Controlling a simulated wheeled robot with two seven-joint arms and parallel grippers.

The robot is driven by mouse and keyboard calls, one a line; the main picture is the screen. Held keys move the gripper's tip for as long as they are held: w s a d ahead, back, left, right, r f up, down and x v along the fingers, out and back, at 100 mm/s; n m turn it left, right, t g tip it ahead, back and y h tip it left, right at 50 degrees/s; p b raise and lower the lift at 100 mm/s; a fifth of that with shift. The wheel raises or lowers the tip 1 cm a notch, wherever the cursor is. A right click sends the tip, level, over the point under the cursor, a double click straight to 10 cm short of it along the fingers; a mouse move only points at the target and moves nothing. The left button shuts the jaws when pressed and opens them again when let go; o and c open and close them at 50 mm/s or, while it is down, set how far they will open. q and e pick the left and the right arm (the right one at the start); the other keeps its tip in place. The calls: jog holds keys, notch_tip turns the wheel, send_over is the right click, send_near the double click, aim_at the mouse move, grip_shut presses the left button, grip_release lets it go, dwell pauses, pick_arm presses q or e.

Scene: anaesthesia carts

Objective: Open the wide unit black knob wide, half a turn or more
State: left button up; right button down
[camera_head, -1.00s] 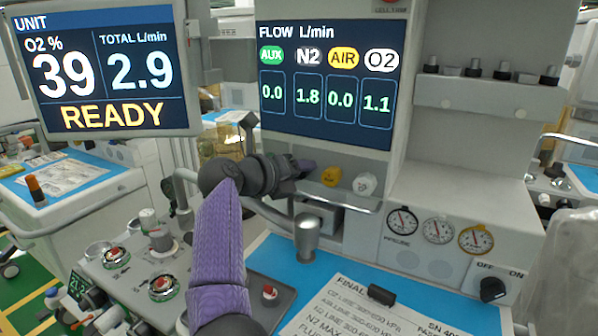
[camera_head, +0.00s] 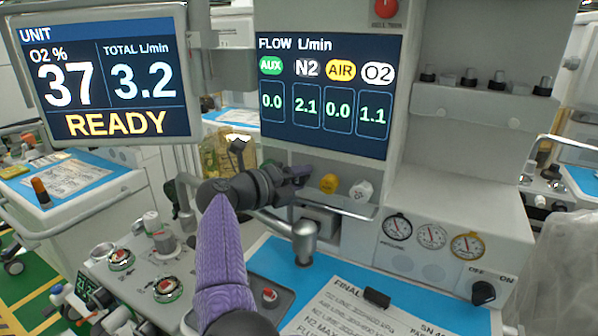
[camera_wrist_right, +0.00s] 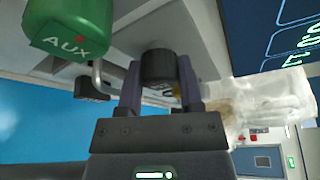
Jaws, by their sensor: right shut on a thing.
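The black knob (camera_wrist_right: 158,66) sits between the two purple fingers of my right gripper (camera_wrist_right: 158,82) in the right wrist view. The gripper is shut on its sides. In the head view my right gripper (camera_head: 296,174) is at the knob row under the flow screen, and it hides the black knob there. The flow screen (camera_head: 325,95) reads N2 2.1, O2 1.1, and 0.0 for AUX and AIR. The unit screen (camera_head: 105,80) reads O2 37%, total 3.2 and READY. My left gripper is not in view.
A yellow knob (camera_head: 329,184) and a white knob (camera_head: 361,191) are just right of the gripper. A green AUX knob (camera_wrist_right: 72,25) is close by in the wrist view. A metal rail (camera_head: 345,208) runs below the knobs, above a blue work surface (camera_head: 262,262).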

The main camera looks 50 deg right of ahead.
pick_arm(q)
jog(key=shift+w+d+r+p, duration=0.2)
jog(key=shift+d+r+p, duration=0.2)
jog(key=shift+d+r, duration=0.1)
pick_arm(e)
jog(key=shift+n+h, duration=0.4)
jog(key=shift+n, duration=0.6)
jog(key=shift+c, duration=1.2)
grip_release()
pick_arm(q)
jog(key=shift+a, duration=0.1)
